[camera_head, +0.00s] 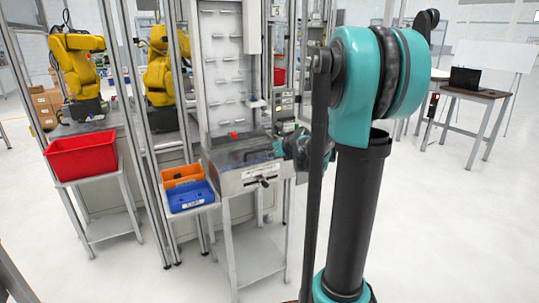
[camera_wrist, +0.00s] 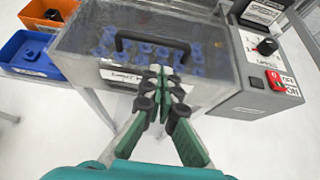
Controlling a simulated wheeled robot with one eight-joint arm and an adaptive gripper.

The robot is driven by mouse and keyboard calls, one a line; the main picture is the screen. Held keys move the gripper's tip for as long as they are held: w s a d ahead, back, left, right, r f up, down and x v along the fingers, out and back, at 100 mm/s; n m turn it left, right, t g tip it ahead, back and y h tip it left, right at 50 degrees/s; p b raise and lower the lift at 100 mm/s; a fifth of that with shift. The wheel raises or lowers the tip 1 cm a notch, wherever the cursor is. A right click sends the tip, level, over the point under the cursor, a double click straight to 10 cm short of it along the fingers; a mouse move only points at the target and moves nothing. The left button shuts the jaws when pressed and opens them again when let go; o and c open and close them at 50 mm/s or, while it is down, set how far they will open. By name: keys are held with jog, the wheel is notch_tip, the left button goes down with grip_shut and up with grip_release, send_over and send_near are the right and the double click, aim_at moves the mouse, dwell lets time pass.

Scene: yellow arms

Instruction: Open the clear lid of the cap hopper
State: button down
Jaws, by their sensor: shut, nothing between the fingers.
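The cap hopper (camera_head: 238,181) is a grey metal box on a stand in the head view. Its clear lid (camera_wrist: 200,24) lies down over the box, with several blue caps (camera_wrist: 105,38) showing through it. A black bar handle (camera_wrist: 152,42) runs along the lid's front part. My gripper (camera_wrist: 160,71) is shut and empty. In the wrist view its fingertips are just below the handle, over the white label on the hopper's front; I cannot tell whether they touch anything. In the head view my arm partly hides the hopper's right side.
An orange bin (camera_head: 184,175) and a blue bin (camera_head: 190,197) stand left of the hopper. A control box with a red switch (camera_wrist: 275,79) and a black knob (camera_wrist: 267,47) is at its right. A red crate (camera_head: 85,156) stands further left. Open floor lies in front.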

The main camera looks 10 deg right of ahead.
send_near(258, 156)
jog(key=x, duration=0.4)
jog(key=shift+f, duration=0.1)
dwell(0.4)
